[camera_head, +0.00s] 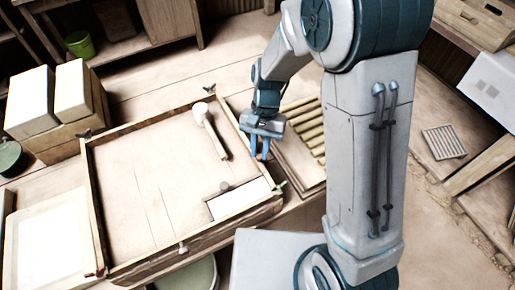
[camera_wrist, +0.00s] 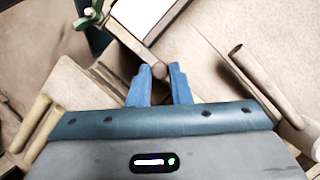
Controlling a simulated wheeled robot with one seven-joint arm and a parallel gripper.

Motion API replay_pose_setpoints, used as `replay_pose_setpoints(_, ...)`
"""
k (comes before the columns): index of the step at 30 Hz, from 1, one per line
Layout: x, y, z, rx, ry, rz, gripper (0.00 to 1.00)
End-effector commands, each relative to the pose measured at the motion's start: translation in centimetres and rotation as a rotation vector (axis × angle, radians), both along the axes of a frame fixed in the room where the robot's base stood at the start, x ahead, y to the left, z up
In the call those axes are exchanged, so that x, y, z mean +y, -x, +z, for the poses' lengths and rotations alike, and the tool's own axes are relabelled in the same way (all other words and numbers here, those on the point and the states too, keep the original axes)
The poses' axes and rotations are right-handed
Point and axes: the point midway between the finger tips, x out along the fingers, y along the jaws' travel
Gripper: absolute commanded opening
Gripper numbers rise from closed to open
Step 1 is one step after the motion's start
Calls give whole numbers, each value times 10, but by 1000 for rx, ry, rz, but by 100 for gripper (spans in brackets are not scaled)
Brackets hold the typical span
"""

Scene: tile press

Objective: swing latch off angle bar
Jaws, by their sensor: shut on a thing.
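My gripper (camera_wrist: 159,70) has its blue fingers on either side of a small round brown knob, which looks like the grip of the latch (camera_wrist: 159,70). The fingers are shut on it. In the head view, my gripper (camera_head: 262,156) points down at the right-hand wooden rail of the press frame (camera_head: 236,122); its fingers hide the knob there. A light wooden bar beside the knob runs along the frame edge in the wrist view; I cannot tell for sure which piece is the angle bar. The latch's body is mostly hidden by my gripper.
A mallet (camera_head: 212,131) lies in the frame; its handle shows in the wrist view (camera_wrist: 262,82). A white tile (camera_head: 238,199) lies near a green clamp (camera_head: 281,187). A slatted rack (camera_head: 304,124) stands right of the frame. The frame's middle is bare.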

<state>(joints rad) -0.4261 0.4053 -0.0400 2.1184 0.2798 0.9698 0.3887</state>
Motion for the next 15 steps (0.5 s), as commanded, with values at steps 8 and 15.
replay_pose_setpoints(8,-1,-2,1,-3,-2,-49,0)
replay_pose_setpoints(15,-2,-2,1,-2,-1,-51,0)
